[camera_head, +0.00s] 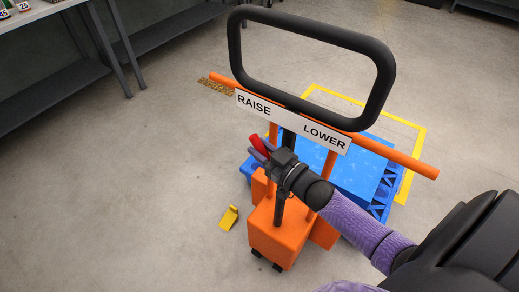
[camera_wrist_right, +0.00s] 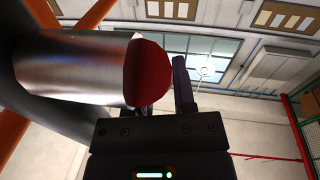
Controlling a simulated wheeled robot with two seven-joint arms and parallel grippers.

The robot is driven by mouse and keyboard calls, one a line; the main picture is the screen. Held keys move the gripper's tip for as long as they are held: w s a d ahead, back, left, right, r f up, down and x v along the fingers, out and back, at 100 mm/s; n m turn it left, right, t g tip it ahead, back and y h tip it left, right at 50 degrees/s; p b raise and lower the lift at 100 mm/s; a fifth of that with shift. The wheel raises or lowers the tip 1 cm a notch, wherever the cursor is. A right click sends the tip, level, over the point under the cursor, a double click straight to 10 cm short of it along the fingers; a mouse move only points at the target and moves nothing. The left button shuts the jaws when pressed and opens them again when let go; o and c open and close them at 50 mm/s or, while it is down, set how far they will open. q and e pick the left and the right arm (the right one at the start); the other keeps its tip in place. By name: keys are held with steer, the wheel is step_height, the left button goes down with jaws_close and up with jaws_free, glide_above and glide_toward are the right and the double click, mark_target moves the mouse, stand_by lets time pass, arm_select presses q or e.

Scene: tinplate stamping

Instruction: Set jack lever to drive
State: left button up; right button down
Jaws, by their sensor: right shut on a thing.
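The pallet jack has a black loop handle (camera_head: 386,75) and an orange body (camera_head: 278,238). A white plate (camera_head: 292,120) on it reads RAISE at left and LOWER at right. The lever shows as a red tip (camera_head: 257,144) under RAISE in the head view. In the wrist view it is a metallic rod (camera_wrist_right: 75,72) with a red end (camera_wrist_right: 150,72). My right gripper (camera_head: 267,150) is shut on the lever, in front of the jack's column; the fingers hide part of it. My left gripper is out of view.
A blue pallet (camera_head: 357,165) lies behind the jack, inside a yellow floor outline (camera_head: 421,150). A yellow wedge (camera_head: 228,217) sits on the floor to the left. Grey shelving (camera_head: 65,87) stands at the upper left. The floor at left is clear.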

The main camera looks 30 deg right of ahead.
steer(key=t+b, duration=0.1)
steer(key=s+t+b, duration=0.1)
steer(key=b, duration=0.1)
steer(key=shift+s+d+r+t, duration=0.1)
steer(key=shift+s+d+t, duration=0.15)
steer(key=shift+d+t, duration=0.15)
steer(key=shift+s+d+r+m+t+b, duration=0.2)
steer(key=shift+s+m+t+b, duration=0.35)
steer(key=shift+t+b, duration=0.65)
steer(key=shift+s+d+r+m+t+y+b, duration=0.2)
steer(key=shift+s+m+t+y+b, duration=0.1)
steer(key=shift+s+t+b, duration=0.4)
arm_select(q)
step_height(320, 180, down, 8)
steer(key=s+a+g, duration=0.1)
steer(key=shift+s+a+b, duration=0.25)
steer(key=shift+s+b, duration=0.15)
arm_select(e)
steer(key=shift+r+t, duration=0.1)
steer(key=shift+t, duration=0.2)
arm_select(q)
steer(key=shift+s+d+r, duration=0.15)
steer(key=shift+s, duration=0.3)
